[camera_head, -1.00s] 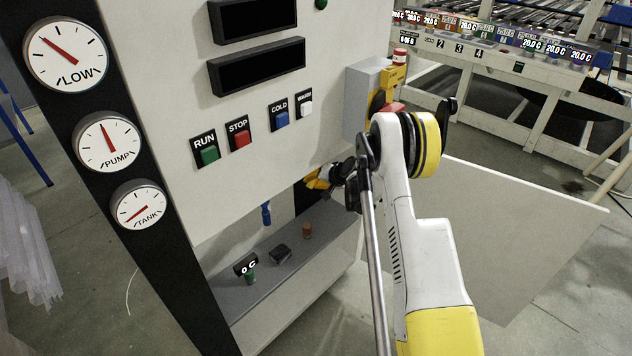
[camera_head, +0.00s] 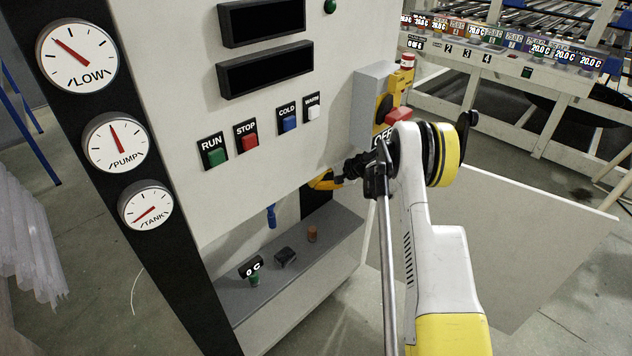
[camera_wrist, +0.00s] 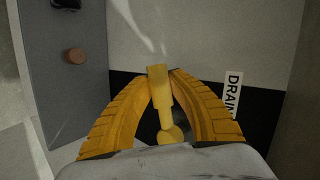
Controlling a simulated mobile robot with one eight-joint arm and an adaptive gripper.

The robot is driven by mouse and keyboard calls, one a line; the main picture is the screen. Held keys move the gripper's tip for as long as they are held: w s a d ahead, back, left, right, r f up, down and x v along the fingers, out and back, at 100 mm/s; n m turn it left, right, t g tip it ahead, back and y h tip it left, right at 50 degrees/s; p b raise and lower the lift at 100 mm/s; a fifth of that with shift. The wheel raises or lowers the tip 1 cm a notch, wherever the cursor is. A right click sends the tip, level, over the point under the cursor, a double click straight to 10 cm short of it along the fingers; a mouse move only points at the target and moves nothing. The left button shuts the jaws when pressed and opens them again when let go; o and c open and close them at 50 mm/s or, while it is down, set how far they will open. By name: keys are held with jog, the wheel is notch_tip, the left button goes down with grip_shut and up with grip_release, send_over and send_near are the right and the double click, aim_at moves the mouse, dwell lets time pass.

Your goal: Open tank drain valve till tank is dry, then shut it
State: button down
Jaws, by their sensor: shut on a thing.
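In the wrist view, the yellow drain valve handle (camera_wrist: 159,88) stands between the two yellow fingers of my gripper (camera_wrist: 159,75), which are shut on it. A round yellow hub shows below the handle. A DRAIN label (camera_wrist: 232,94) is on the wall at right. In the head view, my gripper (camera_head: 326,180) reaches under the cabinet's front panel, and the handle is hidden there. The TANK gauge (camera_head: 146,206) has its red needle pointing to the lower left.
The cabinet panel (camera_head: 230,185) hangs over the grey shelf (camera_head: 228,300), which carries small fittings and a 0 C display (camera_head: 250,266). A blue handle (camera_head: 271,215) hangs above the shelf. RUN (camera_head: 215,156) and STOP (camera_head: 248,142) buttons are above.

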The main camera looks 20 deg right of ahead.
jog(key=c, duration=1.2)
grip_release()
jog(key=shift+a, duration=0.15)
jog(key=shift+s+d+r, duration=0.1)
jog(key=shift+d+r, duration=0.05)
jog(key=shift+d, duration=0.05)
jog(key=s+d, duration=0.2)
jog(key=s, duration=0.1)
jog(key=s+d, duration=0.5)
jog(key=s, duration=0.2)
jog(key=shift+d+r, duration=0.25)
jog(key=shift+d, duration=0.1)
